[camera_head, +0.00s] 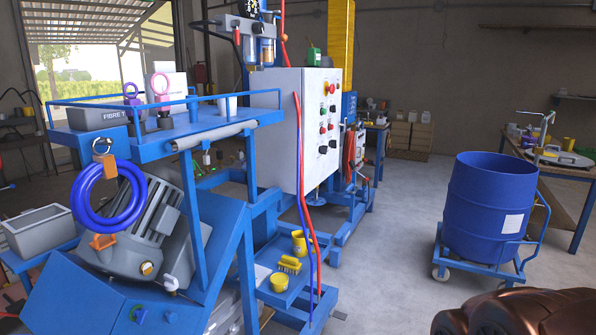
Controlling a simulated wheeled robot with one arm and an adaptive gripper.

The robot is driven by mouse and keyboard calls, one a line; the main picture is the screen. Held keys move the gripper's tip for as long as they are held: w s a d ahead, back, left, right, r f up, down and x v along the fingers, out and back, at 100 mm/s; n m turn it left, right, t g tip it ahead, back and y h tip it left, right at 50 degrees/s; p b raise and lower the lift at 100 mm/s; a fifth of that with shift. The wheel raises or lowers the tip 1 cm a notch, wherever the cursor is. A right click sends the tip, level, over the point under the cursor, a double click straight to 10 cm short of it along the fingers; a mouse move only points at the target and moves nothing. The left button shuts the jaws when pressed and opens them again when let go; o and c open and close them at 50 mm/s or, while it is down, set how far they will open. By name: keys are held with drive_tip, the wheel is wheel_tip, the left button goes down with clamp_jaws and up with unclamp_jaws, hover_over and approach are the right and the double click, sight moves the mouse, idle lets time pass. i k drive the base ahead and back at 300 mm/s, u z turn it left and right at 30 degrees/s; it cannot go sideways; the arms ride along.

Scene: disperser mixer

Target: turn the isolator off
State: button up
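A white control cabinet (307,135) stands in the middle of the view, on the blue machine frame. Its front panel faces right and carries several buttons and knobs. A red and yellow control (329,88) sits near the top of that panel; it could be the isolator, but it is too small to tell its type or its position. Black knobs (323,149) sit lower on the panel. My gripper is not in view. A copper-coloured shape at the bottom right edge looks like part of my own arm, well apart from the cabinet.
A blue drum (488,205) stands on a wheeled dolly at the right. Red and blue hoses (304,200) hang down the cabinet's near edge. A low blue tray (291,296) holds yellow cups and a brush. The floor between cabinet and drum is clear.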

sight(323, 150)
drive_tip(key=z, duration=1.15)
drive_tip(key=i, duration=1.1)
drive_tip(key=u, duration=1.5)
